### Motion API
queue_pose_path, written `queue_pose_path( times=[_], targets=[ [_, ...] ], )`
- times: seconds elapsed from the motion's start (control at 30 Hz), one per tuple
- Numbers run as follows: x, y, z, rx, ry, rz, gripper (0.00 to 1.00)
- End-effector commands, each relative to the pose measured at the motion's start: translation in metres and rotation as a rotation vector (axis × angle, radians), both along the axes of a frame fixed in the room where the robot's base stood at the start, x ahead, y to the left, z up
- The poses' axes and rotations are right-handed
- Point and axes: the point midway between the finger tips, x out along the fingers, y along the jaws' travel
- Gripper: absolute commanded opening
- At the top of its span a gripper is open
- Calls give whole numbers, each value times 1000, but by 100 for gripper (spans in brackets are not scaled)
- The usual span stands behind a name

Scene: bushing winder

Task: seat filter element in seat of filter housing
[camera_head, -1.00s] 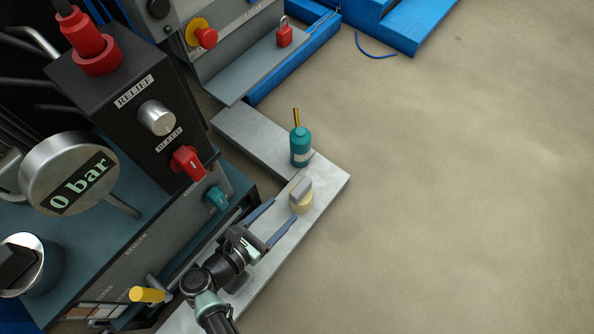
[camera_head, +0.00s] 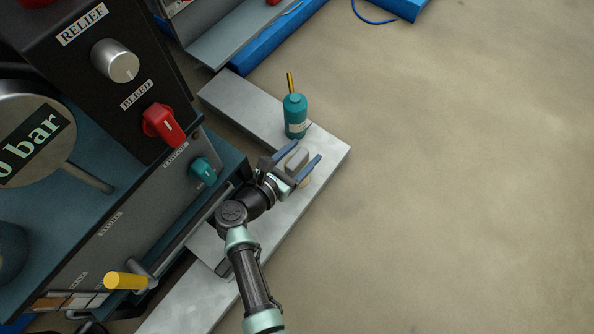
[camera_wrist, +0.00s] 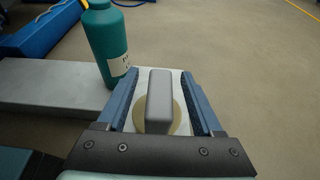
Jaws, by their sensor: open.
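The object I take for the filter element is a pale round disc with a grey block-shaped grip on top (camera_head: 297,159), standing on the grey metal bench. In the wrist view the grey grip (camera_wrist: 160,98) stands upright between my fingers, with the cream disc (camera_wrist: 181,122) beneath it. My gripper (camera_head: 300,158) is open, one blue finger on each side of the grip. In the wrist view my gripper (camera_wrist: 160,100) shows gaps between both fingers and the grip. I cannot identify the filter housing or its seat in these frames.
A teal bottle (camera_head: 295,117) with a brass spout stands just beyond the disc; it looms close in the wrist view (camera_wrist: 106,45). A machine with a red bleed knob (camera_head: 163,125), teal knob (camera_head: 202,170) and yellow handle (camera_head: 126,281) lies left. Open floor is right.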

Motion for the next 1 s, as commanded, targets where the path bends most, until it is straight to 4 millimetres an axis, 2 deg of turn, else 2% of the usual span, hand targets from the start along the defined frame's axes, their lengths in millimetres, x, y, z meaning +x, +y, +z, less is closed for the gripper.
queue_pose_path(
  times=[0.03, 0.13, 0.4, 0.77, 1.0],
  targets=[
    [5, -4, -6, 0, -1, -2, 68],
    [10, -7, -6, 1, -1, 0, 68],
    [11, -8, -5, -1, 1, 0, 66],
    [11, -8, -5, 0, 1, 0, 1],
    [10, -8, -5, 0, 1, 0, 0]
  ],
)
